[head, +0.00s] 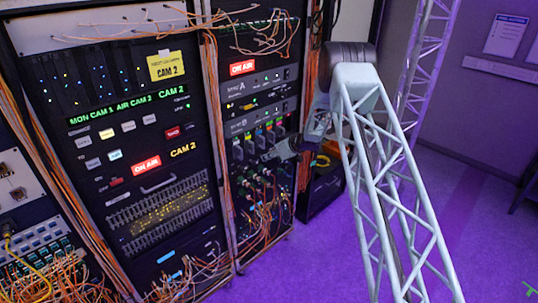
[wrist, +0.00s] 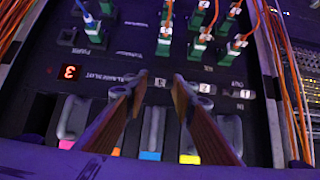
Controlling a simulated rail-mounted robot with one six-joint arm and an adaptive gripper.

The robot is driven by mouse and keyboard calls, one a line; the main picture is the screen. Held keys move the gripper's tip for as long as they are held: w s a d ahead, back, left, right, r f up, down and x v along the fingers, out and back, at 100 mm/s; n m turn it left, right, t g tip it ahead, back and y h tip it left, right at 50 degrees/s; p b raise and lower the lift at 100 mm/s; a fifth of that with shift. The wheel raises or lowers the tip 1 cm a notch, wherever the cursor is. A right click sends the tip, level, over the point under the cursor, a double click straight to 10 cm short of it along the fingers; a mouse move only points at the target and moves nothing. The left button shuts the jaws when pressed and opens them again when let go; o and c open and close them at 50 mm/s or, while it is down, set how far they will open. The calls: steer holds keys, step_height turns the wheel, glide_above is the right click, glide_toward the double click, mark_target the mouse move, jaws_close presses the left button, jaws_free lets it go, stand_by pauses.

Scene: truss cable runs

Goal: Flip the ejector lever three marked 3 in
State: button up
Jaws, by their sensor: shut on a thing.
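A row of grey ejector levers with coloured tabs shows across the lower wrist view. The lever with the blue tab (wrist: 152,128) stands between the two fingers of my gripper (wrist: 160,80), and the fingers are shut on it. A small plate that seems to read 3 (wrist: 160,83) lies by the fingertips. A lever with a pink tab (wrist: 75,120) is to the left, outside the fingers. In the head view the lever row (head: 262,140) is small, and my arm hides part of my gripper.
Green connectors (wrist: 198,45) with orange cables stand close beyond the fingertips. Loose orange cables (wrist: 282,80) hang at right. The purple floor (head: 300,265) in front of the rack is clear.

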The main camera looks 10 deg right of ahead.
stand_by(0.6)
steer(key=o, duration=0.9)
steer(key=shift+v, duration=6)
steer(key=shift+r, duration=0.1)
